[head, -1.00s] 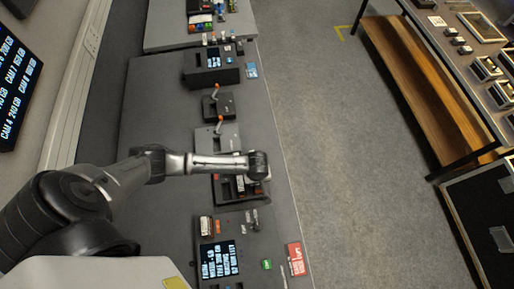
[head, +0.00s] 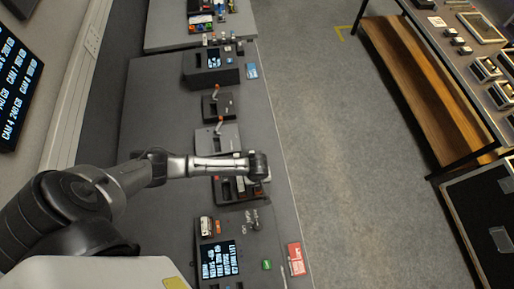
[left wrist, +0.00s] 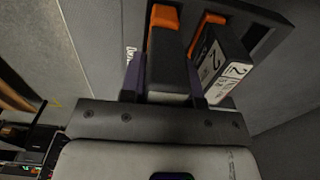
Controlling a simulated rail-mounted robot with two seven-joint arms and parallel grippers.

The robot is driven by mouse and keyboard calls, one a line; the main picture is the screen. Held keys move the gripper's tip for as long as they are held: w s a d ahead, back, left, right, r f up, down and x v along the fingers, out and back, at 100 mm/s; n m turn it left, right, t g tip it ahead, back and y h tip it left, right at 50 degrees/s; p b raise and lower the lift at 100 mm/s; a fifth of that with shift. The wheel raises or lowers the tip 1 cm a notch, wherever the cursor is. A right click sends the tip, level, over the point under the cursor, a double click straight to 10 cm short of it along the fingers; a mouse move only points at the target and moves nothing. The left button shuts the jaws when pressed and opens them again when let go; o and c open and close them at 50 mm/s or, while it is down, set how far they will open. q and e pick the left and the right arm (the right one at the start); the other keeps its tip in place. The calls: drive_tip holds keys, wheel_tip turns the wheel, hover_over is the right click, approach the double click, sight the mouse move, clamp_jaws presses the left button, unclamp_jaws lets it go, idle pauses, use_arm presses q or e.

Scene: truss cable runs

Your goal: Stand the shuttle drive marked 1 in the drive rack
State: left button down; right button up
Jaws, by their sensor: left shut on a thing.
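The drive rack (head: 229,191) is a dark slotted block on the bench, partly hidden under my left wrist in the head view. It also shows in the left wrist view (left wrist: 262,22). My left gripper (left wrist: 165,78) is shut on a grey drive (left wrist: 167,55) with an orange end, held at the rack. The number on this drive is not visible, and I cannot tell how deep it sits. A drive marked 2 (left wrist: 226,66), white-labelled with an orange end, stands tilted in the picture just right of it. My right gripper is not in view.
A screen panel (head: 219,259) with small drives or cards beside it stands nearer on the bench. Two lever boxes (head: 217,137) and another screen unit (head: 211,67) stand farther along. A red-and-white card (head: 296,259) lies at the bench edge. The floor aisle is clear.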

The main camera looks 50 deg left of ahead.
use_arm(q)
drive_tip(key=shift+f, duration=0.4)
idle(0.3)
drive_tip(key=shift+f, duration=0.1)
idle(0.4)
drive_tip(key=shift+f, duration=0.55)
idle(0.3)
drive_tip(key=shift+f, duration=0.6)
idle(0.4)
drive_tip(key=shift+c, duration=2.3)
unclamp_jaws()
